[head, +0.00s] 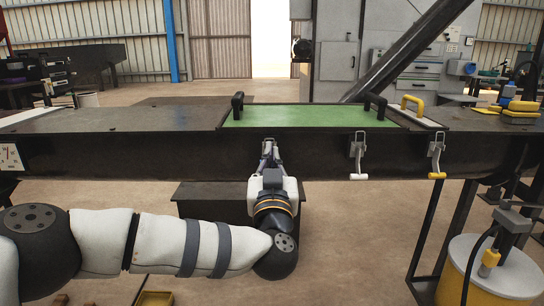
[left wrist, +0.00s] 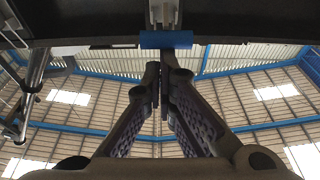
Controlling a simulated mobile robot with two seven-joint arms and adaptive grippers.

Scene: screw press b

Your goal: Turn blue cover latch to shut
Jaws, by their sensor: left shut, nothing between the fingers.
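The blue-handled latch (left wrist: 166,40) hangs on the front face of the dark press bed. In the left wrist view its blue grip lies crosswise just beyond my fingertips, with its metal arm above it. In the head view my gripper hides most of this latch. My left gripper (head: 268,158) is in front of it, pointing at the bed, shut and empty. Its two fingers, seen in the left wrist view (left wrist: 163,75), are together just short of the blue grip; I cannot tell whether they touch it. The green cover (head: 310,117) lies flat above. My right gripper is not in view.
A white-handled latch (head: 358,158) and a yellow-handled latch (head: 436,158) hang farther right on the same face. Black handles (head: 237,104) stand on the cover. A yellow drum (head: 490,270) stands at the lower right. A slanting dark beam (head: 415,45) rises behind the bed.

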